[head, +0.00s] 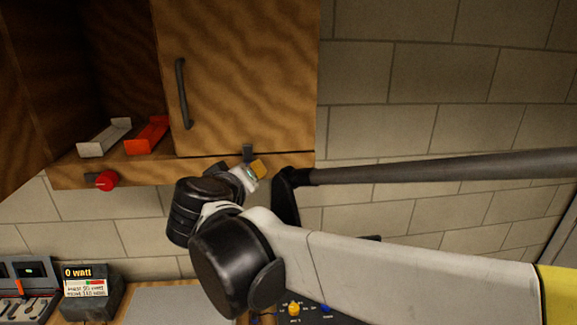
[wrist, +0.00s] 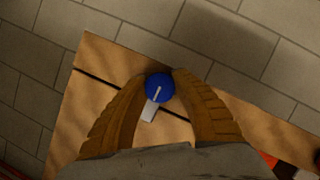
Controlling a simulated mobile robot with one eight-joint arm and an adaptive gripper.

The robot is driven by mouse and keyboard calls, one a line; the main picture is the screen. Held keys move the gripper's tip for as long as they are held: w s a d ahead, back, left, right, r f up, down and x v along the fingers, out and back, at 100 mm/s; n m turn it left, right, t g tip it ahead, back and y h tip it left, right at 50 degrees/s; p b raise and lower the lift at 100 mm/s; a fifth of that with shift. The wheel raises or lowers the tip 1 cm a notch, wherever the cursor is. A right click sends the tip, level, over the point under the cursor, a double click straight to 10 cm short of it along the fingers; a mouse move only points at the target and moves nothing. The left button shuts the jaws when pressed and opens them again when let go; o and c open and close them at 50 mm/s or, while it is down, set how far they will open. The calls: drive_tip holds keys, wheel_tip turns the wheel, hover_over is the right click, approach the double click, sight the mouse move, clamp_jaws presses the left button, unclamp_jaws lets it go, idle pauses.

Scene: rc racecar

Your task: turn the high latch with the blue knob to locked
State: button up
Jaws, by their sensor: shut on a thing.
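The blue knob (wrist: 159,87) of the high latch sits between the two tan fingers of my gripper (wrist: 158,83) in the wrist view. The fingers touch it on both sides, so my gripper is shut on it. A white line on the knob slants slightly down-left. The latch's pale grey bar (wrist: 150,111) sticks out below the knob, across the dark door seam. In the head view my gripper (head: 258,169) is at the lower right of the cabinet door (head: 240,75). The bar (head: 247,152) stands upright at the seam there; my arm hides the knob.
A second latch with a red knob (head: 106,181) is on the rail at left. A white tray (head: 104,137) and an orange tray (head: 147,134) are in the open cabinet section. A dark meter box (head: 91,295) stands on the bench below. The brick wall at right is bare.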

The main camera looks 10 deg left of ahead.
idle(0.4)
drive_tip(key=o, duration=1.2)
drive_tip(key=shift+w, duration=0.15)
drive_tip(key=v, duration=1.2)
